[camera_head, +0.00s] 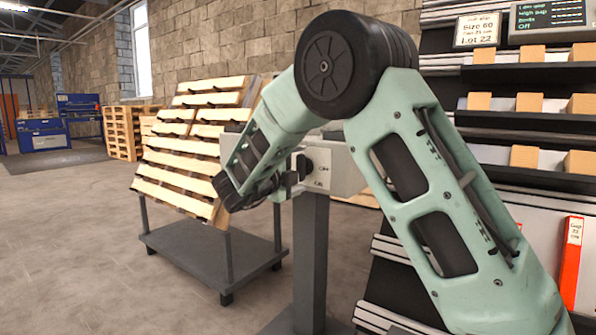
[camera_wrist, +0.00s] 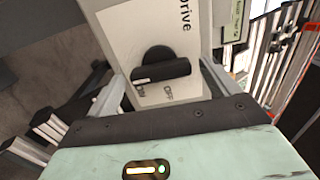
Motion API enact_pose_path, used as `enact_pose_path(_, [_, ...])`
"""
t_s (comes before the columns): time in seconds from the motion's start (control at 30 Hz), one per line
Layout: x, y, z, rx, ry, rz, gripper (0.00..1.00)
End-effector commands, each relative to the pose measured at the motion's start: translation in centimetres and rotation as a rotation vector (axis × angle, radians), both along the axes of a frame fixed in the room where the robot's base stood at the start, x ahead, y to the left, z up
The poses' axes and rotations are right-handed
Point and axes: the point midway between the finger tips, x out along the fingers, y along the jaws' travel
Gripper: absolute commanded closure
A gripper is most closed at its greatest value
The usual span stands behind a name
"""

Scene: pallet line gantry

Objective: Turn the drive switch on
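The drive switch is a black rotary knob (camera_wrist: 160,68) on a pale panel (camera_wrist: 118,30) marked "Drive", with ON and OFF printed beside the knob. In the wrist view its grip bar lies nearly level across the picture, with a small light mark near its left end. I cannot tell clearly which label it points to. In the head view the knob (camera_head: 304,166) sits on the grey switch box (camera_head: 345,172), partly hidden by my arm. My gripper (camera_wrist: 165,82) is open in front of the panel, its fingers apart on either side of the knob; contact is not clear.
The box stands on a grey post (camera_head: 311,255). A cart (camera_head: 205,250) with leaning wooden pallets is to its left. A stepped rack (camera_head: 520,125) with wooden blocks, signs and a small display (camera_head: 550,16) is at the right. The floor at the left is clear.

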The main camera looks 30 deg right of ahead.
Motion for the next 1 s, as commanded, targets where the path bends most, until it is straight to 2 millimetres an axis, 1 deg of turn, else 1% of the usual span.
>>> enact_pose_path(0.2, [-0.1,0.2,0.1,-0.001,0.0,0.0,0.13])
enact_pose_path(0.27, [-0.2,0.6,0.2,-0.001,0.0,0.002,0.13])
enact_pose_path(0.37, [-0.6,1.9,0.3,0.0,0.001,0.002,0.13])
enact_pose_path(0.47, [-1.3,3.9,0.3,-0.002,0.002,0.004,0.13])
enact_pose_path(0.8, [-4.1,11.5,0.3,-0.002,0.002,0.005,0.13])
enact_pose_path(0.9, [-4.8,13.3,0.3,-0.002,0.002,0.003,0.13])
enact_pose_path(1.0, [-5.3,14.7,0.2,-0.001,0.002,0.002,0.13])
